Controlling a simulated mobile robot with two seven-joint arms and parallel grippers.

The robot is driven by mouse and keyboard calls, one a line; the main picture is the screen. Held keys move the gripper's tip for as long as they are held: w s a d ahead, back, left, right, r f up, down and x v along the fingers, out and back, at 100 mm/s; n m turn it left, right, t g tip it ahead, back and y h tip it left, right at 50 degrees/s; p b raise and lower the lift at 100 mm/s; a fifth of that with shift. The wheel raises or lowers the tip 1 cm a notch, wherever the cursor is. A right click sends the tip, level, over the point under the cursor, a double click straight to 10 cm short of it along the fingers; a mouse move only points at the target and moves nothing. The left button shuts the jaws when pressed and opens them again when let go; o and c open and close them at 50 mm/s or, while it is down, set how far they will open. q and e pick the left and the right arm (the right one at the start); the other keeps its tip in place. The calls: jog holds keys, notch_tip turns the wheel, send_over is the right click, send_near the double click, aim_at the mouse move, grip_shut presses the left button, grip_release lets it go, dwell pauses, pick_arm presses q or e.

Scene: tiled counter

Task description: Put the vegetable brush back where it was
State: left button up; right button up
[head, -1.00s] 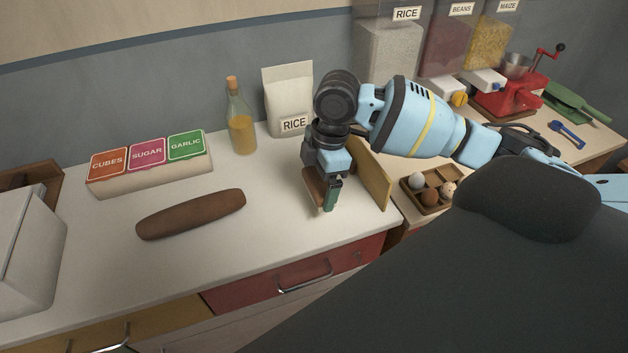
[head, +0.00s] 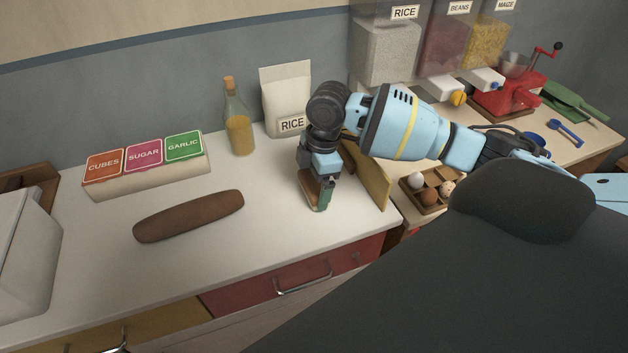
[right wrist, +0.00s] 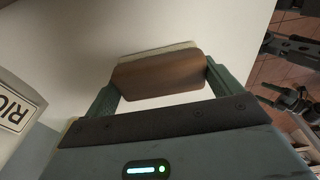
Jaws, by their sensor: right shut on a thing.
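The vegetable brush (right wrist: 162,74) is a brown wooden block with a pale strip along its far side. My right gripper (head: 317,196) is shut on it, one green finger at each end, as the right wrist view shows. In the head view the brush (head: 309,187) is partly hidden by the gripper. The gripper points down at the counter's right part, in front of the rice bag and left of an upright tan board. I cannot tell whether the brush touches the counter.
The white counter (head: 240,262) is clear around a brown roll-shaped object (head: 188,216). Behind are a labelled box (head: 146,174), an oil bottle (head: 238,128) and a rice bag (head: 288,92). The tan board (head: 373,183) and an egg tray (head: 413,196) stand close on the right.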

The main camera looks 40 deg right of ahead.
jog(key=shift+f, duration=0.1)
jog(key=o, duration=0.6)
jog(key=r, duration=0.4)
jog(key=d+r, duration=0.1)
jog(key=r, duration=0.3)
jog(key=r+p, duration=0.1)
jog(key=r, duration=0.3)
jog(key=shift+s+d, duration=0.25)
jog(key=shift+d, duration=0.1)
